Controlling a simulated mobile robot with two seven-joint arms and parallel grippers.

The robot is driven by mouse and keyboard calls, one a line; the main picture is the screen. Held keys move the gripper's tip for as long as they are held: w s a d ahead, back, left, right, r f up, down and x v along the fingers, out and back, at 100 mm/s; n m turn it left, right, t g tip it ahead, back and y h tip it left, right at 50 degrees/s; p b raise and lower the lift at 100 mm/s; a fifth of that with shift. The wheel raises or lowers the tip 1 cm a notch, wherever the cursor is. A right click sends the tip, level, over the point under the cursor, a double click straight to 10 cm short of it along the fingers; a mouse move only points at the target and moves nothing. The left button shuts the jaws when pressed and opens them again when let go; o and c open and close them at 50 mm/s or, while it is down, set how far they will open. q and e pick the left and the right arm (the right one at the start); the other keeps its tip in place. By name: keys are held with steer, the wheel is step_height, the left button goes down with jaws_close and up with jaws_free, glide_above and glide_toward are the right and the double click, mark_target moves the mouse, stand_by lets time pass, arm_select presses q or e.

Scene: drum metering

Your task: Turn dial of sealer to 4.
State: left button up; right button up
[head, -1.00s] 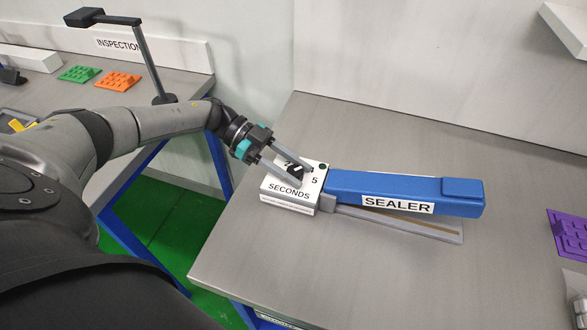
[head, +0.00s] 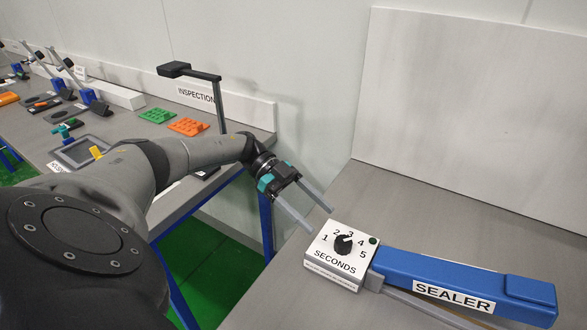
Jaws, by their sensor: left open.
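The sealer (head: 455,278) has a long blue arm and lies on the grey table at the right. Its white SECONDS box (head: 328,266), at the left end, carries the numbers 1 to 5 around a black dial (head: 343,246). A pale mark on the dial points up and right, around 3 to 4; I cannot tell exactly which. My left gripper (head: 320,219) is open and empty, its two fingers apart. In the picture its tips are just above and left of the box, clear of the dial. My right gripper is not in view.
A small dark green spot (head: 374,240) is on the box's corner. An inspection bench (head: 225,165) with green and orange trays stands at the left, with a gap over green floor between the tables. A white wall panel rises behind the sealer table.

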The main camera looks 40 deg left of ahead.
arm_select(q)
steer(key=b+v, duration=0.1)
steer(key=v, duration=0.5)
steer(key=shift+a+r, duration=0.2)
steer(key=shift+a, duration=0.1)
